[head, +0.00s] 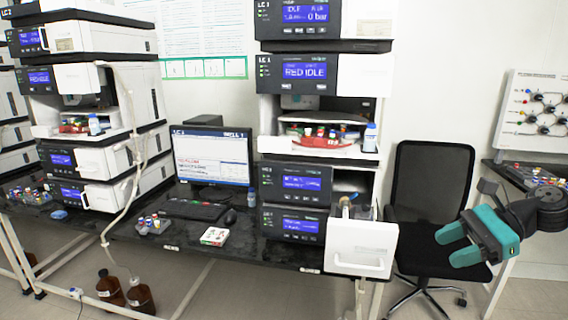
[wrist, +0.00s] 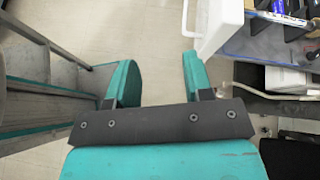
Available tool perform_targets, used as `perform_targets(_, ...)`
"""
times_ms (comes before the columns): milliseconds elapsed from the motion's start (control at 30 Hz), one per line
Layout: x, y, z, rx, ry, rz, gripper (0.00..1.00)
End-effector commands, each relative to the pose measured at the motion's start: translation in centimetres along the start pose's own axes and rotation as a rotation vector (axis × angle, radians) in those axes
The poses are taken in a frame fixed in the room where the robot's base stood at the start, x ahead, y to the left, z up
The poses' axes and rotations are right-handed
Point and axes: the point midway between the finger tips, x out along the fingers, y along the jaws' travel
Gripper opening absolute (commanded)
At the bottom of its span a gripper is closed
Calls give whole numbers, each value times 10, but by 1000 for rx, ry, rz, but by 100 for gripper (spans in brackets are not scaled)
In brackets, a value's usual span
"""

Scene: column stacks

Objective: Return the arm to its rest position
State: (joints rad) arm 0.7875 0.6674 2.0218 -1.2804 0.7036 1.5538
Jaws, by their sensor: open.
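My gripper (head: 452,246) is at the right side of the head view, with its teal fingers pointing left in front of the black office chair (head: 425,190). Its two fingers are spread apart with nothing between them. In the wrist view my gripper (wrist: 162,85) also shows open and empty, with bare floor beyond the fingertips. Part of my arm (head: 540,212) reaches in from the right edge of the head view.
The white open drawer front (head: 361,249) juts out from the right instrument stack, left of my gripper. It also shows in the wrist view (wrist: 222,22). A metal ladder-like frame (wrist: 50,75) stands left in the wrist view. The dark bench (head: 190,250) holds a monitor (head: 211,157).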

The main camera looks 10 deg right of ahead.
Motion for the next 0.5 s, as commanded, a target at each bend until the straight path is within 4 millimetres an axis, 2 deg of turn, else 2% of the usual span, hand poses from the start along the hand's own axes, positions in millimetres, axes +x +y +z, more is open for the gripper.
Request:
perform_targets(267,52,14,61,-394,117,176,47)
perform_targets(367,75,29,90,-609,160,271,47)
perform_targets(467,101,59,124,-904,196,398,47)
perform_targets(500,110,75,138,-1045,206,458,47)
